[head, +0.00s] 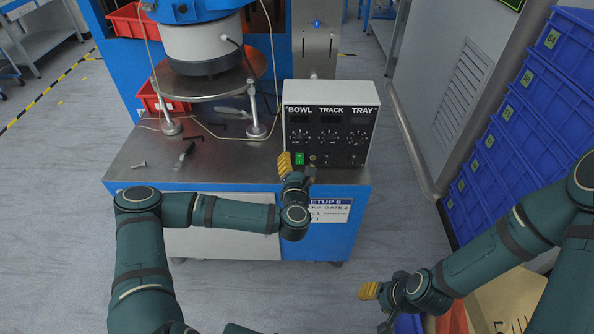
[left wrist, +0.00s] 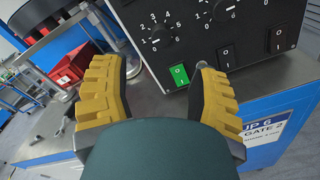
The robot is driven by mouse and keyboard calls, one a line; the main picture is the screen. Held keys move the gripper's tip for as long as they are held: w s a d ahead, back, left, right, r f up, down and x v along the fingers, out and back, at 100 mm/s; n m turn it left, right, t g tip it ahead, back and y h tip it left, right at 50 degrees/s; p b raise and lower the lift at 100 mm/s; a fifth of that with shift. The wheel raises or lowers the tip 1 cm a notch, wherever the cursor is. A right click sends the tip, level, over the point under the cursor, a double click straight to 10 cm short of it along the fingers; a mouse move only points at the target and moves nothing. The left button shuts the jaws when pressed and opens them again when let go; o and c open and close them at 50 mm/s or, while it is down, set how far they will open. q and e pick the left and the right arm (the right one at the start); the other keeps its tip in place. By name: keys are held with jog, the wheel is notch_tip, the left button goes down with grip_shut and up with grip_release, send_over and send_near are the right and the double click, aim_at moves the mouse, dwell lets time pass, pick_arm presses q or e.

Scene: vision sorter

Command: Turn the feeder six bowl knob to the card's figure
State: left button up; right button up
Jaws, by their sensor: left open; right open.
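The feeder control box (head: 365,98) stands at the front right of the steel bench, with BOWL, TRACK and TRAY knobs. The bowl knob (head: 300,137) is the left one; it also shows in the left wrist view (left wrist: 157,32), with numbers around it. Its exact setting is too small to tell. The setup card (head: 338,207) on the bench front reads "SETUP 6"; my left arm hides part of it, including any bowl figure. My left gripper (head: 299,166) is open and empty, just below the bowl knob and near the lit green switch. My right gripper (head: 377,307) is open, low over the floor.
A green switch (left wrist: 178,76) and black switches (left wrist: 226,55) lie under the knobs. The bowl feeder (head: 203,50) stands behind left. Blue crates (head: 497,150) stack at right; a cardboard box (head: 510,300) is below.

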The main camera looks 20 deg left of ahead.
pick_arm(q)
jog(key=shift+v, duration=1.6)
jog(key=s+d+f+m+g+h, duration=0.3)
jog(key=s+d+f+m+h, duration=0.15)
jog(key=d+m, duration=0.35)
jog(key=s+d+f+m+g+h, duration=0.3)
jog(key=s+d+f+m+h, duration=0.25)
jog(key=m, duration=0.55)
jog(key=s+a+f+m+g+y, duration=0.1)
jog(key=s+a+f+m+g, duration=0.1)
jog(key=s+a+m+g, duration=0.1)
jog(key=s+a+f+m+g+y, duration=0.1)
jog(key=s+a+f+m+g, duration=0.1)
jog(key=s+m+g, duration=0.4)
jog(key=s+a+m, duration=0.1)
jog(key=s+m, duration=0.1)
jog(key=s, duration=0.1)
jog(key=shift+a+m, duration=0.2)
jog(key=shift+m, duration=0.1)
